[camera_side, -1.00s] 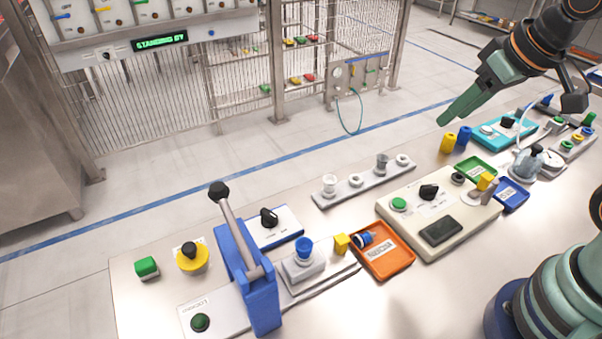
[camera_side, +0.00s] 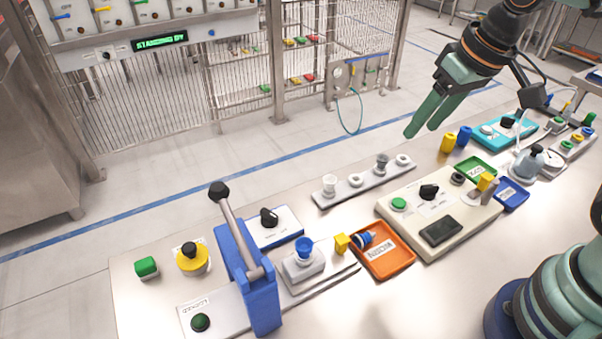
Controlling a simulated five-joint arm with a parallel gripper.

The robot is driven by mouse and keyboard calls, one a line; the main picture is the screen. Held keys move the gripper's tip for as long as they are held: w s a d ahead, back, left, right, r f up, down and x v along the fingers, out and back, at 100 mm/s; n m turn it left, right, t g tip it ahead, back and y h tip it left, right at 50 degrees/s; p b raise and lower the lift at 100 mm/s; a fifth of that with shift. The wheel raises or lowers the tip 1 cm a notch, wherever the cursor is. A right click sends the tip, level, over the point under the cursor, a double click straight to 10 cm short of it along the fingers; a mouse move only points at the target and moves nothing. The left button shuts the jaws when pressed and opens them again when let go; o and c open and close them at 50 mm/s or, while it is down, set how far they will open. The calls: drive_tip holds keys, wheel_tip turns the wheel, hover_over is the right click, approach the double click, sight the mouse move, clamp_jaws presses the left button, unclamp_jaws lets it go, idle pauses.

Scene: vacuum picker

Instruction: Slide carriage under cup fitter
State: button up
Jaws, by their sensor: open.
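The cup fitter is a blue press (camera_side: 262,304) at the front left, with a grey lever topped by a black knob (camera_side: 219,190) standing up at a tilt. The carriage (camera_side: 304,268) is a light grey block just right of the press, on a flat grey slide plate (camera_side: 325,274). A blue cup-like part (camera_side: 304,247) stands upright on it. My gripper (camera_side: 422,130) is open and empty, high at the upper right, well apart from the carriage.
A blue-edged switch box (camera_side: 285,235) is behind the carriage.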

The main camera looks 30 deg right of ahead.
drive_tip(key=w+a+f+g, duration=0.15)
drive_tip(key=a+f, duration=0.25)
drive_tip(key=a, duration=0.4)
drive_tip(key=g, duration=0.3)
approach(342, 239)
drive_tip(key=shift+t+h, duration=0.25)
drive_tip(key=shift+h, duration=0.05)
drive_tip(key=f, duration=1)
drive_tip(key=shift+s+a, duration=0.2)
drive_tip(key=shift+a, duration=0.1)
clamp_jaws()
